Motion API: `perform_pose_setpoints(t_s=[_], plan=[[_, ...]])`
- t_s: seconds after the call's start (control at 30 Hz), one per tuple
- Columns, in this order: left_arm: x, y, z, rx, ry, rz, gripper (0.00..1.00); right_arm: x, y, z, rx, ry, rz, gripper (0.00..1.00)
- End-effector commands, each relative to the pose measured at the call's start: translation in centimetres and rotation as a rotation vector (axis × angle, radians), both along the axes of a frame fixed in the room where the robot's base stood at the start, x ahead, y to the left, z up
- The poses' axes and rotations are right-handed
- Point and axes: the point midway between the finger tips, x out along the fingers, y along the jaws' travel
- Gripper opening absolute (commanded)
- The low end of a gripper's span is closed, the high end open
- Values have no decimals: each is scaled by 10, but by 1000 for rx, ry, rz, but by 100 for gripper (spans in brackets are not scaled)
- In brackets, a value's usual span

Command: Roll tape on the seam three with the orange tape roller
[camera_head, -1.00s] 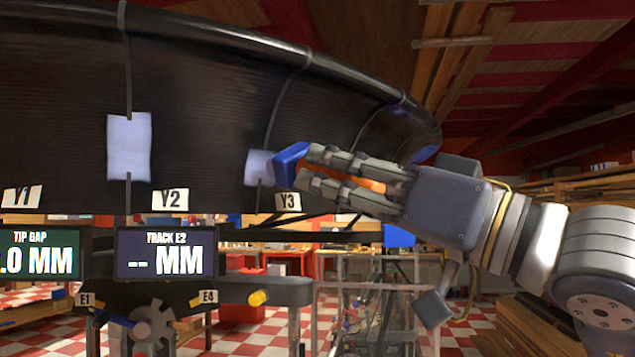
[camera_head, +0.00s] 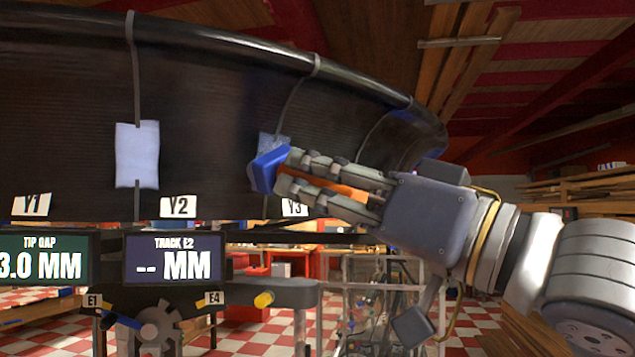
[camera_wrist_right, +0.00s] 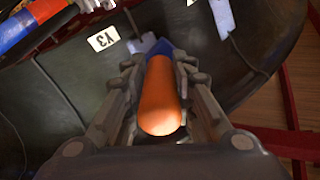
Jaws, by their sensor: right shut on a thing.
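My right gripper (camera_head: 283,178) is shut on the orange tape roller (camera_head: 330,188), whose blue head (camera_head: 265,172) points left at the duct wall. The head is at the light tape patch (camera_head: 270,142) on the seam above the Y3 label (camera_head: 294,208) and hides part of it. I cannot tell whether the head touches the patch. In the right wrist view the orange handle (camera_wrist_right: 160,98) lies between the fingers, with the blue head (camera_wrist_right: 160,50) beyond them near the Y3 label (camera_wrist_right: 102,39). My left gripper is not in view.
The black duct (camera_head: 70,120) curves across the upper left. A white patch (camera_head: 137,155) lies on the seam above the Y2 label (camera_head: 181,207). Displays read TIP GAP (camera_head: 43,258) and TRACK E2 (camera_head: 174,257) below.

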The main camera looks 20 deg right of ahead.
Motion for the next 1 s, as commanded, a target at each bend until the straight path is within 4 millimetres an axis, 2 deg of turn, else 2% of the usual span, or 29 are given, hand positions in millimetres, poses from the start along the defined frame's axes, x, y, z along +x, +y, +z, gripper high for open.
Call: perform_pose_setpoints(t_s=[0.23, 0.47, 0.63, 1.0], plan=[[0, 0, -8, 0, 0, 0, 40, 7, -24, -1, 3, 2, -4, 0], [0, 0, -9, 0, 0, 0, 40, 9, -33, 1, 2, 0, -1, 0], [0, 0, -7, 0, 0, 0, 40, 9, -28, 2, 0, -1, 1, 0], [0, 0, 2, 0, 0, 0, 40, 2, 4, 2, 0, -1, 3, 0]])
